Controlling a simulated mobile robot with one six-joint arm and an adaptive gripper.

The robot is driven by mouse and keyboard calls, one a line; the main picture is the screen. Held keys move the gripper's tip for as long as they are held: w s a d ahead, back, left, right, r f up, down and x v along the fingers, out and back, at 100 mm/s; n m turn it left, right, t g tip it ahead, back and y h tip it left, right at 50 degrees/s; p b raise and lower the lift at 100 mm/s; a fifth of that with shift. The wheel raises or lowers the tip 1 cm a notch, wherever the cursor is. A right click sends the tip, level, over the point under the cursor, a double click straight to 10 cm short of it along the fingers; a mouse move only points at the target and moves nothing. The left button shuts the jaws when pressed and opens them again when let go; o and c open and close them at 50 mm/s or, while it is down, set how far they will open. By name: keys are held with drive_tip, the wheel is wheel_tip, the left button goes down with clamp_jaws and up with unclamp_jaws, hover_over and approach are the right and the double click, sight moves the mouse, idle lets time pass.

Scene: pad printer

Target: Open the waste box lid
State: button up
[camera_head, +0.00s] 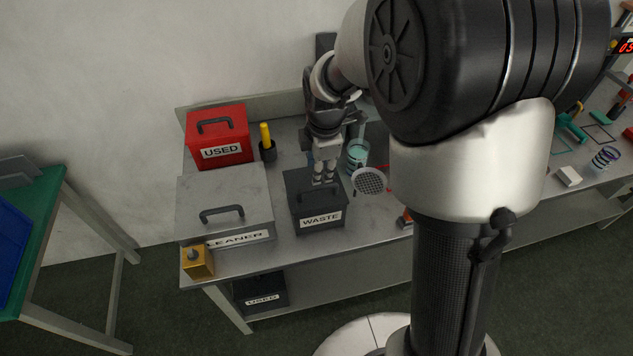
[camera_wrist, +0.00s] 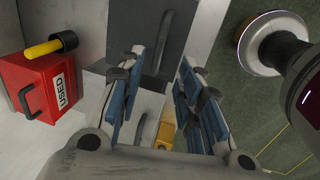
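The waste box (camera_head: 320,219) is dark grey with a white WASTE label and stands on the bench. Its lid (camera_head: 297,184) looks shut, with a dark bar handle on top. In the wrist view the dark lid (camera_wrist: 128,30) and its handle (camera_wrist: 160,45) show beyond the fingers. My gripper (camera_head: 325,180) points down just above the lid, near the handle. In the wrist view my gripper (camera_wrist: 165,72) is open, its blue-padded fingers apart with the handle lined up between them. I cannot tell whether the fingers touch the lid or handle.
A grey cleaner box (camera_head: 228,203) stands close left of the waste box, with a gold block (camera_head: 197,262) before it. A red USED box (camera_head: 219,136) and a yellow-handled tool (camera_head: 266,140) stand behind. A round perforated disc (camera_head: 370,181) and teal cup (camera_head: 357,155) are close right.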

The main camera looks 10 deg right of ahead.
sight(317, 187)
drive_tip(key=f, duration=0.3)
drive_tip(key=w+f+b, duration=0.1)
drive_tip(key=f, duration=0.1)
drive_tip(key=f+b, duration=0.1)
drive_tip(key=f, duration=0.2)
drive_tip(key=shift+w+f, duration=0.3)
drive_tip(key=shift+w, duration=0.1)
drive_tip(key=shift+c, duration=0.5)
clamp_jaws()
